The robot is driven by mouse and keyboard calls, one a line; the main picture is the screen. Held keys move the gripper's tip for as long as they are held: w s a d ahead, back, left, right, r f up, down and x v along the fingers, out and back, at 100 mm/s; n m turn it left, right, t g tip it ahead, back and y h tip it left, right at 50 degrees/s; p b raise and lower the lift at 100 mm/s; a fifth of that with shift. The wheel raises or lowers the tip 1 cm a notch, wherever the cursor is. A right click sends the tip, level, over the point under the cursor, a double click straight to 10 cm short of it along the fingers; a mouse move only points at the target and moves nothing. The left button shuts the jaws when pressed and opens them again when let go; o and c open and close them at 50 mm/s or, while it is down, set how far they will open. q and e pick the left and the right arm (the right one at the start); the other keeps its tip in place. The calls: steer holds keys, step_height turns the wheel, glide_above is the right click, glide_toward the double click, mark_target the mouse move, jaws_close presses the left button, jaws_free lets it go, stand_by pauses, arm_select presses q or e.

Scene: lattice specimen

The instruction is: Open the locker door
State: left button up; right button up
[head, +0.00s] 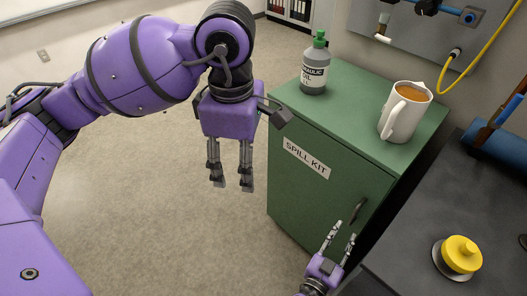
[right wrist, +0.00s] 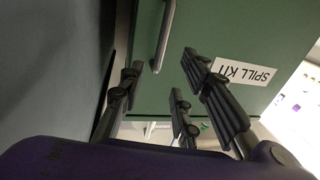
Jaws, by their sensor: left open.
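The green locker (head: 310,205) with the "SPILL KIT" label stands at the centre right of the head view, its door (head: 305,200) shut. A dark bar handle (head: 358,210) is near the door's right edge. The handle (right wrist: 164,35) also shows in the right wrist view, ahead of my fingers and between them in the picture. My right gripper (head: 344,233) is open and empty, just below the handle; I see no contact. My left gripper (head: 231,185) is open and empty, pointing down over the floor left of the locker.
On the locker top stand a grey bottle (head: 314,75) with a green cap and a white mug (head: 404,112) of brown liquid. A dark bench (head: 405,255) with a yellow button (head: 461,254) borders the locker at right. The floor (head: 165,220) in front is clear.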

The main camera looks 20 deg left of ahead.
steer(key=w+a+r+n+g+y, duration=0.15)
steer(key=a+n+y, duration=0.35)
steer(key=a, duration=0.5)
steer(key=w+a+r+n+g+y, duration=0.15)
steer(key=a+n+y, duration=0.25)
steer(key=a+y, duration=0.45)
steer(key=s+a+r+n+g+y, duration=0.2)
steer(key=a+r+n+g+y, duration=0.5)
steer(key=a+r+n, duration=0.5)
steer(key=shift+s+a+r, duration=0.25)
steer(key=shift+a+r, duration=1.5)
steer(key=shift+a, duration=1)
